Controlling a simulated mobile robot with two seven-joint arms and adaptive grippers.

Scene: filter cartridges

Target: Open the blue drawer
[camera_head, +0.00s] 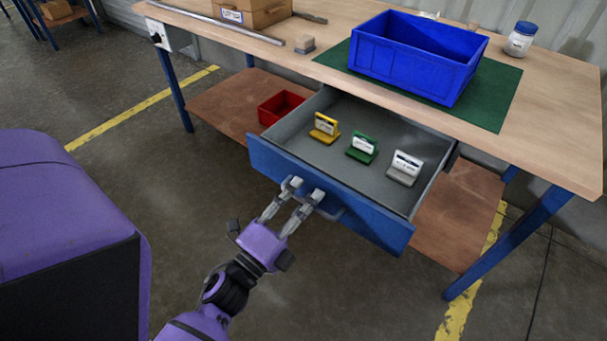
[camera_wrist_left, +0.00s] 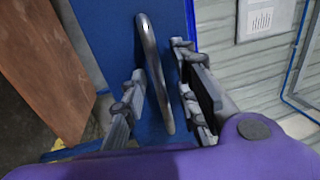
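The blue drawer (camera_head: 375,222) under the workbench is pulled well out, its grey inside showing. Its bar handle (camera_wrist_left: 152,70) runs between the two fingers of my left gripper (camera_head: 303,191) in the left wrist view. The fingers (camera_wrist_left: 158,85) stand apart, with gaps visible on both sides of the bar, so the gripper is open around the handle. In the head view the fingertips are at the drawer front and partly hide the handle. My right gripper is in neither view.
In the drawer stand a yellow holder (camera_head: 324,128), a green holder (camera_head: 362,149) and a grey holder (camera_head: 405,169). A blue bin (camera_head: 415,75) sits on a green mat (camera_head: 493,102) on the bench. A red bin (camera_head: 278,107) is on the lower shelf.

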